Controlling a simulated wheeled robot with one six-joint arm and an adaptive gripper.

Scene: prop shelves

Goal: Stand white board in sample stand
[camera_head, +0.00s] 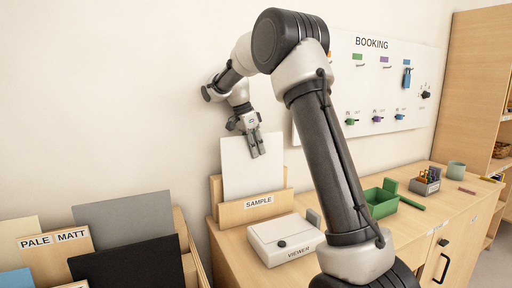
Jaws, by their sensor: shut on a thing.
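The white board (250,175) is upright in the wooden sample stand (282,203), which carries a "SAMPLE" label at its front. The board's lower edge is hidden behind the stand's front piece, so I cannot tell whether it rests on the bottom. My gripper (256,150) is shut on the white board at its top edge, with its fingers pointing down over the board's face.
A white viewer box (285,238) sits just right of the stand. A green tray (380,202), a grey pen holder (425,183) and a cup (456,170) stand further right. Grey (125,217) and black (128,265) boards fill a rack at lower left.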

